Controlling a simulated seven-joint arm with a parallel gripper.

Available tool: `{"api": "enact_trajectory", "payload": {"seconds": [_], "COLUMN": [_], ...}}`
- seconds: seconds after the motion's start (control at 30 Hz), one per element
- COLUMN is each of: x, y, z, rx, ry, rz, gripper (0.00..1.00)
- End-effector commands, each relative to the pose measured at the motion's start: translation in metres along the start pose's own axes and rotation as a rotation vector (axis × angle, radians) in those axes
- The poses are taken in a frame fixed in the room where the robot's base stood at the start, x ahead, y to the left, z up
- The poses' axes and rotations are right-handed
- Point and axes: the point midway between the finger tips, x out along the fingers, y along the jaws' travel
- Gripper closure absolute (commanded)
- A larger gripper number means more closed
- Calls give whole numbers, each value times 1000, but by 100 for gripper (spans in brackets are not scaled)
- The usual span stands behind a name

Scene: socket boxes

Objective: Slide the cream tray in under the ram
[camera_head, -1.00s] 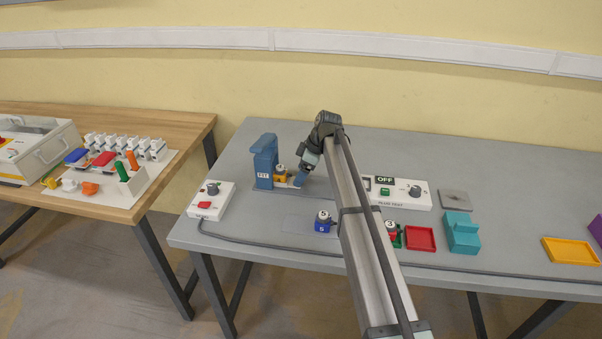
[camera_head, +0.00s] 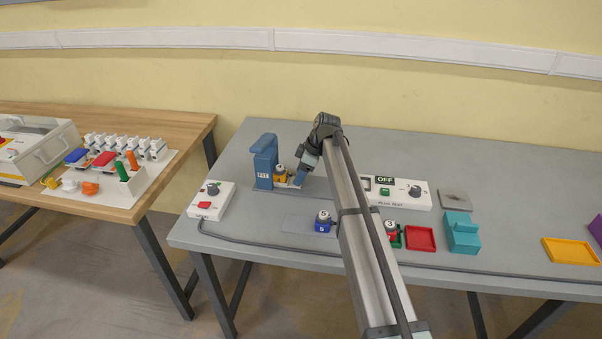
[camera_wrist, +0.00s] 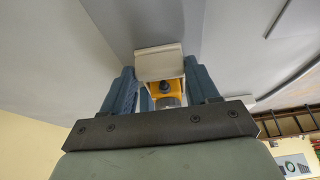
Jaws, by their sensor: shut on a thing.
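The cream tray (camera_wrist: 158,63) is between the two blue-grey fingers of my gripper (camera_wrist: 163,70) in the wrist view, and the gripper is shut on it. A yellow block (camera_wrist: 163,87) with a dark round part rides on the tray. In the head view the gripper (camera_head: 299,180) is just right of the blue press (camera_head: 263,158) marked FIT. The yellow block (camera_head: 280,178) is close against the press's right side, beneath its overhanging head. The ram itself is too small to make out, and the tray is mostly hidden by the gripper.
A white control box (camera_head: 211,201) stands left of the press. A blue block (camera_head: 322,227) marked 5 is in front on a grey plate. My arm crosses the table's middle. A white plug-test box (camera_head: 402,194), a red tray (camera_head: 420,239) and a teal holder (camera_head: 462,233) are right.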

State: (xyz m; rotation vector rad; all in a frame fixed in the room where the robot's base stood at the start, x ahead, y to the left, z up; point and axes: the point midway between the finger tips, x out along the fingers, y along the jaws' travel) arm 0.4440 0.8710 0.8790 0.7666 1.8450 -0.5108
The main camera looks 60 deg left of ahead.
Motion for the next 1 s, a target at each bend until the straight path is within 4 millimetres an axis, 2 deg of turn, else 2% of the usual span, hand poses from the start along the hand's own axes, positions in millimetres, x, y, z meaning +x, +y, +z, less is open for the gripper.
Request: {"api": "enact_trajectory", "payload": {"seconds": [0.03, 0.27, 0.43, 0.63, 0.9, 0.93, 1.0], "x": [0, 0, 3, 15, 17, 17, 17], "y": [0, 0, 0, 0, 0, 0, 0], "z": [0, 0, -8, -36, -41, -41, -41], "rx": [0, 0, -2, -2, -1, -1, -1], "ry": [0, 0, 0, 2, 6, 6, 6], "rz": [-1, -1, -2, -4, -4, -4, -3], "gripper": [73, 95, 95, 95, 95, 40, 33]}}
